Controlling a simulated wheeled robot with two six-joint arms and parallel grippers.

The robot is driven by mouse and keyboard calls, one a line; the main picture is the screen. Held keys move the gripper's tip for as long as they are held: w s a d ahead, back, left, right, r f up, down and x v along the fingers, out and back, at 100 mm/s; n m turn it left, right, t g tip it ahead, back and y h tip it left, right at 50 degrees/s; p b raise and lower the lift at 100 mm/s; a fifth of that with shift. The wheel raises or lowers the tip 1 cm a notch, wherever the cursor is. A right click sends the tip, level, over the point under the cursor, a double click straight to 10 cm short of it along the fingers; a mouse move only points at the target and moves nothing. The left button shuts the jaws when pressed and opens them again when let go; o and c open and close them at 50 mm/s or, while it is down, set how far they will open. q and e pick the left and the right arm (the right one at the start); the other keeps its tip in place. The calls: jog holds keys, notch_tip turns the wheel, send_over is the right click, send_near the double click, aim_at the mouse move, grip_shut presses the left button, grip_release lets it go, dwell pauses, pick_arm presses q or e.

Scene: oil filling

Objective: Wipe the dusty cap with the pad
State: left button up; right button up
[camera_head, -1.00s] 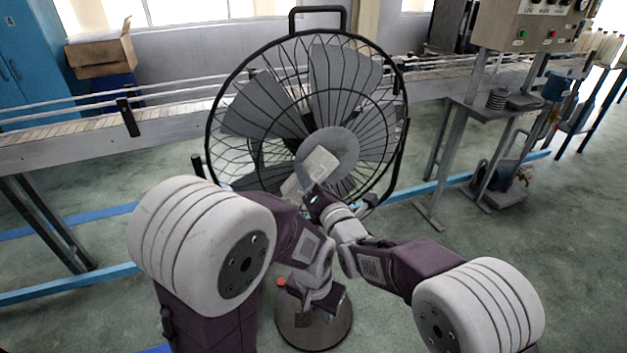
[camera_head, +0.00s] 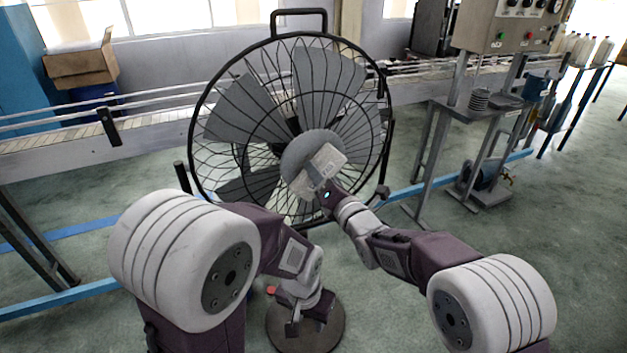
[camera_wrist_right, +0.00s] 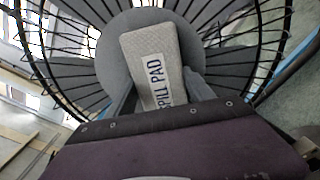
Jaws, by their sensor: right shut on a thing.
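The dusty cap is the round grey disc (camera_head: 296,152) at the middle of the black wire fan guard (camera_head: 197,130). In the right wrist view the cap (camera_wrist_right: 112,62) shows behind the pad. The pale pad (camera_head: 326,160), marked "SPILL PAD", lies over the cap's right part in the head view and hides some of it. It also shows in the right wrist view (camera_wrist_right: 150,60). My right gripper (camera_head: 325,186) is shut on the pad, with one finger on each side. Contact between pad and cap cannot be told. My left gripper (camera_head: 308,318) is empty and open, low over the fan's round base (camera_head: 325,340).
A conveyor (camera_head: 60,143) with rails runs behind the fan. A steel stand with a control box (camera_head: 510,25) and a small table (camera_head: 480,115) are at the right. A cardboard box (camera_head: 80,65) is at the back left.

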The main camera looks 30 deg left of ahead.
aim_at(342, 164)
jog(key=shift+w+d, duration=0.9)
jog(key=shift+w, duration=0.2)
jog(key=shift+w+d, duration=0.85)
jog(key=shift+w, duration=0.25)
jog(key=shift+r, duration=0.95)
jog(key=s+a+b, duration=0.2)
jog(key=b, duration=0.1)
jog(key=shift+s+a+f+b, duration=0.1)
jog(key=shift+s+f+b, duration=0.1)
jog(key=shift+s+b, duration=0.1)
jog(key=shift+s+a+r, duration=0.15)
jog(key=shift+s+a, duration=0.05)
jog(key=s+a+b, duration=0.1)
jog(key=b, duration=0.1)
jog(key=s+a+b, duration=0.1)
jog(key=b, duration=0.1)
jog(key=shift+s+f, duration=0.2)
jog(key=shift+s, duration=0.1)
jog(key=shift+s+a+r, duration=0.2)
jog(key=shift+s+a, duration=0.05)
